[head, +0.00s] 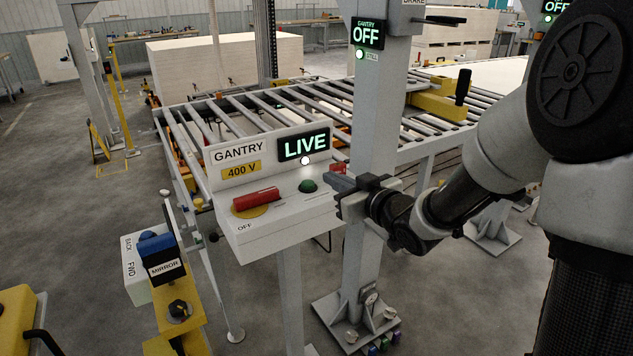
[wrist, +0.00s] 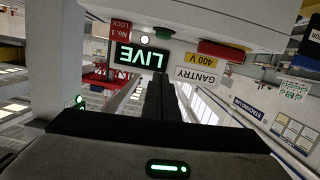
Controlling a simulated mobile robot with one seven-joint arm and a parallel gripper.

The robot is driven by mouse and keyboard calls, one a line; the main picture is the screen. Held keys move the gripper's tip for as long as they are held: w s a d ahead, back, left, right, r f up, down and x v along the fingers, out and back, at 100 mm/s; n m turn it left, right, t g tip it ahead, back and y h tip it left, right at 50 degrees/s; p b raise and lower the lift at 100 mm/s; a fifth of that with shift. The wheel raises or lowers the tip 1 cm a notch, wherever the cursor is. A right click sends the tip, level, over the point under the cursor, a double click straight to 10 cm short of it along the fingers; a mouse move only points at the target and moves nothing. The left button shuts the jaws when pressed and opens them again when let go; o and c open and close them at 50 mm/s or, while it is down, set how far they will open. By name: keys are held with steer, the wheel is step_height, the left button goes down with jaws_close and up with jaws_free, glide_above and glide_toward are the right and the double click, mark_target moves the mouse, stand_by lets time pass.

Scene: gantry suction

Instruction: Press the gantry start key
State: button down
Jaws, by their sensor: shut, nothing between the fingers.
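The gantry control box (head: 285,225) stands on a post, its GANTRY panel showing a lit LIVE sign (head: 303,146) and a white lamp. The green key (head: 308,186) sits on its sloping top, right of a red handle (head: 256,199) on a yellow disc. My gripper (head: 340,183) is shut and empty, just right of the green key, fingers pointing left, apart from it as far as I can tell. In the wrist view, upside down, the shut fingers (wrist: 160,88) rise below the LIVE sign (wrist: 142,57), with the green key (wrist: 163,33) beyond them.
A grey column (head: 375,120) with a lit GANTRY OFF sign (head: 367,34) stands right behind my gripper. A red lock tag (wrist: 121,30) is beside the LIVE sign. A yellow MIRROR stand (head: 185,315) is at front left; a roller conveyor (head: 270,105) lies behind.

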glide_above(313, 194)
step_height(313, 194, down, 2)
steer(key=shift+a+b, duration=0.15)
steer(key=shift+b, duration=0.15)
step_height(313, 194, down, 3)
steer(key=shift+r, duration=0.1)
steer(key=shift+f+b, duration=0.3)
steer(key=shift+f, duration=0.2)
